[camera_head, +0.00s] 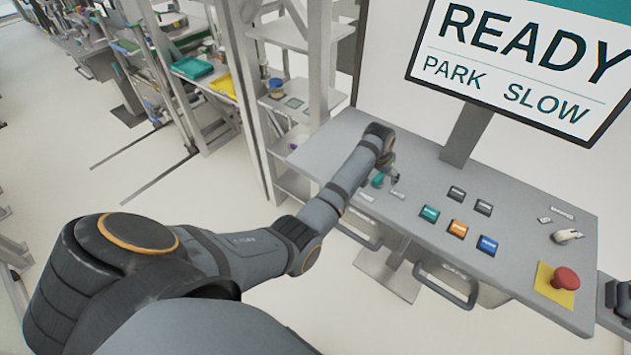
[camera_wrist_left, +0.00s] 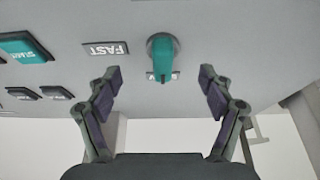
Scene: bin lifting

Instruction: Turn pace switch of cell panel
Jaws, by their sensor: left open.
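The pace switch is a teal knob (camera_wrist_left: 162,62) on a round grey base in the left wrist view. Its handle lies straight along the picture's vertical. A FAST label (camera_wrist_left: 105,49) is beside it, and another label (camera_wrist_left: 160,76) is partly hidden behind the handle. My left gripper (camera_wrist_left: 160,73) is open, with one finger on each side of the knob and visible gaps to both. In the head view the teal knob (camera_head: 377,181) shows at the left of the grey cell panel (camera_head: 420,165), by my left gripper (camera_head: 388,174).
A screen (camera_head: 520,60) above the panel reads READY, PARK and SLOW. Green (camera_head: 429,213), orange (camera_head: 458,228) and blue (camera_head: 488,244) buttons, a pale switch (camera_head: 567,236) and a red emergency button (camera_head: 566,278) lie to the right. Handles (camera_head: 447,287) stick out at the panel's front.

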